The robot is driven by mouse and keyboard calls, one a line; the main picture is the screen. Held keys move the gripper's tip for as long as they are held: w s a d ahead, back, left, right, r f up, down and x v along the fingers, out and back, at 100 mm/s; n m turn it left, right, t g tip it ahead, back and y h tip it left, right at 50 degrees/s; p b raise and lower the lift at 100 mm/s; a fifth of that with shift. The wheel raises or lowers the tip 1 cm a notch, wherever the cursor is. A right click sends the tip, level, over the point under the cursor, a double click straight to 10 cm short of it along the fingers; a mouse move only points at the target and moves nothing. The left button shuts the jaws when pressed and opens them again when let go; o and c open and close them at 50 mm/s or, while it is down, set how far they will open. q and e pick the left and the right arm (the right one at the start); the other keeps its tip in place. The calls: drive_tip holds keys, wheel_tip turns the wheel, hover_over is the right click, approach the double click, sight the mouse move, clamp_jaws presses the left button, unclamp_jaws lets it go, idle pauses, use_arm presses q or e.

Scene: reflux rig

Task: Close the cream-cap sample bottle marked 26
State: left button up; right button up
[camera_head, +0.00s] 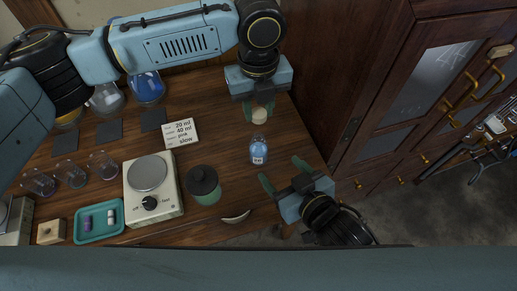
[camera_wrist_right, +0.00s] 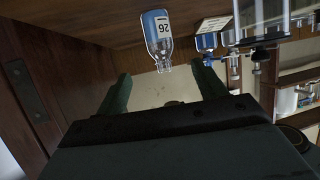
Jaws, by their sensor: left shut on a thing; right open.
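The sample bottle (camera_head: 259,147) stands on the wooden table, with blue contents and a white label. In the right wrist view the bottle (camera_wrist_right: 157,30) appears upside down, its label reads 26 and its clear neck is bare. My left gripper (camera_head: 259,108) is shut on a cream cap (camera_head: 259,116), held behind the bottle and apart from it. My right gripper (camera_head: 283,172) is open and empty, in front and to the right of the bottle. Its spread fingers also show in the right wrist view (camera_wrist_right: 162,82), with the bottle beyond them.
A dark-lidded green jar (camera_head: 204,186), a hotplate (camera_head: 152,190) and a white note card (camera_head: 181,132) stand left of the bottle. A teal tray (camera_head: 99,236) and several glass vessels are farther left. A pale curved piece (camera_head: 235,217) lies near the front edge. A wooden cabinet (camera_head: 400,90) is at right.

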sight(263, 151)
idle(0.3)
drive_tip(key=x, duration=1.2)
drive_tip(key=shift+a, duration=0.1)
drive_tip(key=shift+c, duration=0.4)
drive_tip(key=c, duration=1.4)
use_arm(q)
drive_tip(key=shift+f, duration=2.5)
drive_tip(key=shift+f, duration=0.9)
drive_tip(key=shift+f, duration=0.6)
use_arm(e)
clamp_jaws()
